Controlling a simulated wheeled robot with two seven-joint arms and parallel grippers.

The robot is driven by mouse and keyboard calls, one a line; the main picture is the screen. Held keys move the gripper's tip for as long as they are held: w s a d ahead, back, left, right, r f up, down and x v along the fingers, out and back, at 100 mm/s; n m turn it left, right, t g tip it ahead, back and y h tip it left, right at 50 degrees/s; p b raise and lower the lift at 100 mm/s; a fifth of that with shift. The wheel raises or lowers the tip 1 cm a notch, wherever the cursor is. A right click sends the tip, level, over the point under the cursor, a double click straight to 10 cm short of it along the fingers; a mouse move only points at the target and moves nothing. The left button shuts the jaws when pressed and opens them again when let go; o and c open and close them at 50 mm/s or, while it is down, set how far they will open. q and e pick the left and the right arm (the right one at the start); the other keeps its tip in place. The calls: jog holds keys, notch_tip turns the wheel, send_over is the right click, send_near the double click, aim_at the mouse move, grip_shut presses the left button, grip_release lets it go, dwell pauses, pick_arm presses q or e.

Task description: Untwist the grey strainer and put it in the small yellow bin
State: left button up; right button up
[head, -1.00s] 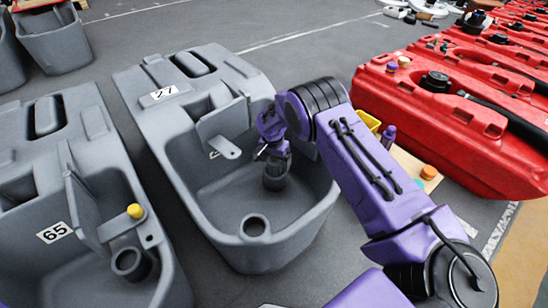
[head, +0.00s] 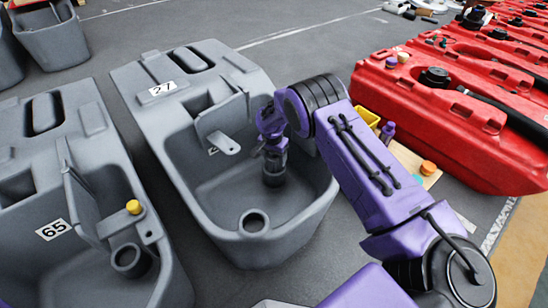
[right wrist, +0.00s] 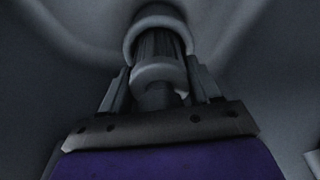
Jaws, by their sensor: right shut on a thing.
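My right gripper (head: 273,158) points down into the grey tank numbered 27 (head: 205,150). It is shut on the grey strainer (head: 274,179), a dark cylinder low at the tank's inner right side. In the right wrist view the strainer (right wrist: 158,72) stands between the two fingers (right wrist: 160,85), with a ribbed body and a round collar. Whether it is still seated in the tank is hard to tell. The small yellow bin (head: 366,116) is behind my right arm and mostly hidden. My left gripper is out of view.
Grey tank 65 (head: 55,230) with a yellow cap (head: 133,207) stands at left. Red tanks (head: 450,115) line the right. A purple bottle (head: 388,131) and an orange cap (head: 428,168) are near the bin.

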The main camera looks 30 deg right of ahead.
jog(key=shift+r+n+p, duration=0.1)
jog(key=shift+n+p, duration=0.35)
jog(key=shift+n, duration=0.95)
jog(key=shift+d+n+p, duration=0.1)
jog(key=shift+n+p, duration=0.4)
jog(key=shift+n, duration=0.2)
jog(key=shift+n+t, duration=0.3)
jog(key=shift+n, duration=0.5)
jog(key=shift+n+y+p, duration=0.3)
jog(key=shift+n, duration=1.2)
